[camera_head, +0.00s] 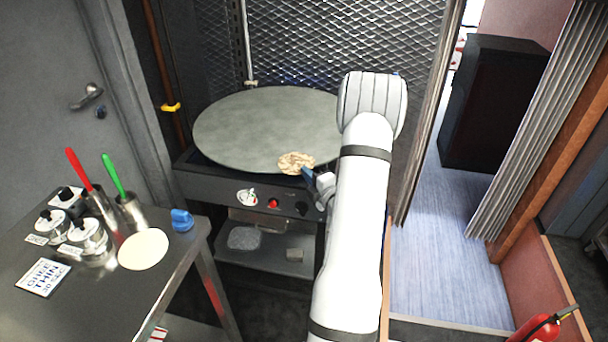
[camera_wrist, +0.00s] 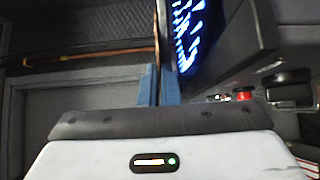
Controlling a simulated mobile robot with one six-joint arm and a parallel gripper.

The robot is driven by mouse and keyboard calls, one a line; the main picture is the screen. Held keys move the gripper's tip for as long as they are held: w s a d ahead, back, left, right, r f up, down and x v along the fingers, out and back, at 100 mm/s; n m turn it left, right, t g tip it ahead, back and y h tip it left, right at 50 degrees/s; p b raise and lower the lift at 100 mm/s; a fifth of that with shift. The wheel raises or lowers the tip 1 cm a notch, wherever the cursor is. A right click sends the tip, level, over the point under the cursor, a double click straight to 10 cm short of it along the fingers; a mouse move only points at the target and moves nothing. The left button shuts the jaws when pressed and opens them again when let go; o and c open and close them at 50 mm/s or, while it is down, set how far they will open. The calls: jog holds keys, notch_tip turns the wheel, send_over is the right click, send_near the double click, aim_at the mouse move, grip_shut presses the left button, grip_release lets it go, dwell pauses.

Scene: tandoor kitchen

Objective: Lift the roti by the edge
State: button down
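The roti (camera_head: 296,162) is a thin, pale round flatbread with brown spots. It lies at the front rim of the round grey griddle (camera_head: 255,125) in the head view. My gripper (camera_head: 309,177) is at the roti's near edge, with dark blue fingers. In the wrist view the two blue fingers (camera_wrist: 159,85) stand close together, with the thin brownish roti edge (camera_wrist: 157,30) running between them. They appear shut on it. The arm hides part of the griddle's right side.
Blue flames (camera_wrist: 186,38) show beside the fingers, under the griddle. The stove front has knobs, one red (camera_head: 273,203). A steel table (camera_head: 190,240) at left holds jars, red and green handled tools, a pale round disc (camera_head: 143,250) and a blue item (camera_head: 181,220).

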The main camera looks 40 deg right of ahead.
notch_tip(320, 180, up, 2)
jog(key=shift+r, duration=0.2)
jog(key=shift+s, duration=0.1)
jog(key=s+r+b, duration=0.1)
jog(key=s+r, duration=0.1)
jog(key=s, duration=0.5)
jog(key=s+a+r+b, duration=0.1)
jog(key=s+r, duration=0.2)
jog(key=s, duration=0.3)
jog(key=shift+s, duration=0.4)
